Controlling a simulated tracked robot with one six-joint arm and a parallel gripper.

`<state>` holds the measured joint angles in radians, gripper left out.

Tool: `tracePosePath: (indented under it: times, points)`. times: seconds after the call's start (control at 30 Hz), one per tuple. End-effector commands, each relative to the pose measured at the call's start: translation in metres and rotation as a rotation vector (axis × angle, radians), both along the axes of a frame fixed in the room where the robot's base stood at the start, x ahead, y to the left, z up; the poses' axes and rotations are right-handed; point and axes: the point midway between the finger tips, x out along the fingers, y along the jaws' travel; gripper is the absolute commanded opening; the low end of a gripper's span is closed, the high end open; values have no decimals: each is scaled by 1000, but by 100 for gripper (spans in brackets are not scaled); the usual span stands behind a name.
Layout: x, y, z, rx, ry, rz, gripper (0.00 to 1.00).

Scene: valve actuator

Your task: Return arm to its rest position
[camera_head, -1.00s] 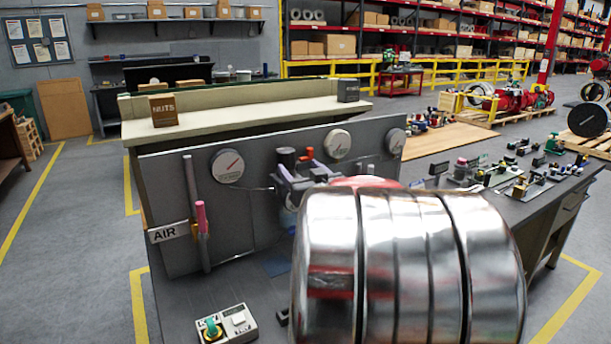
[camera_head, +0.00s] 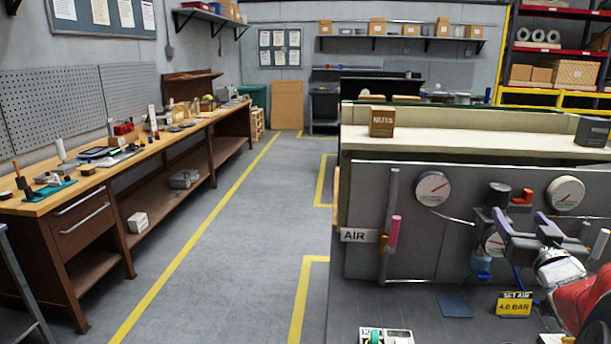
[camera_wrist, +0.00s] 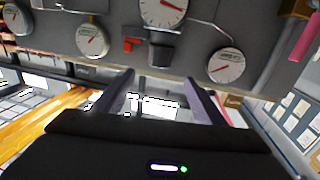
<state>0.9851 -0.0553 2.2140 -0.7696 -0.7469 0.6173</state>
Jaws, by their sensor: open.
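My gripper (camera_head: 522,220) is at the right of the head view, in front of the grey panel (camera_head: 370,195), with purple fingers. In the wrist view my gripper (camera_wrist: 158,82) has its two fingers spread apart with nothing between them. A dark valve actuator (camera_head: 498,193) with a red handle (camera_head: 522,197) is just behind the fingers. In the wrist view the dark actuator body (camera_wrist: 160,52) and red handle (camera_wrist: 133,45) lie beyond the fingertips. My silver and red arm link is cut off at the right edge of the head view.
Round gauges (camera_head: 432,188) are on the panel. A pink-handled lever (camera_head: 394,232) is beside the AIR sign (camera_head: 358,235). A yellow 4.0 BAR sign (camera_head: 514,304) and a switch box (camera_head: 385,336) are on the bench. A workbench (camera_head: 60,208) runs along the left wall; the floor (camera_head: 235,225) between is open.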

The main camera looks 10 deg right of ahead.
Motion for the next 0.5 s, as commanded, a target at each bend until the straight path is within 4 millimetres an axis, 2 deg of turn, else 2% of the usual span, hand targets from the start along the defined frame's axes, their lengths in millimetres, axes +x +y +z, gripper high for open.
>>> tracePosePath:
  times: [0.17, 0.27, 0.5]
  points:
    - [7, 13, 1, 3, 25, -9, 64]
    - [13, 31, 0, 10, 61, -23, 64]
    - [22, 93, -13, 54, 202, -49, 64]
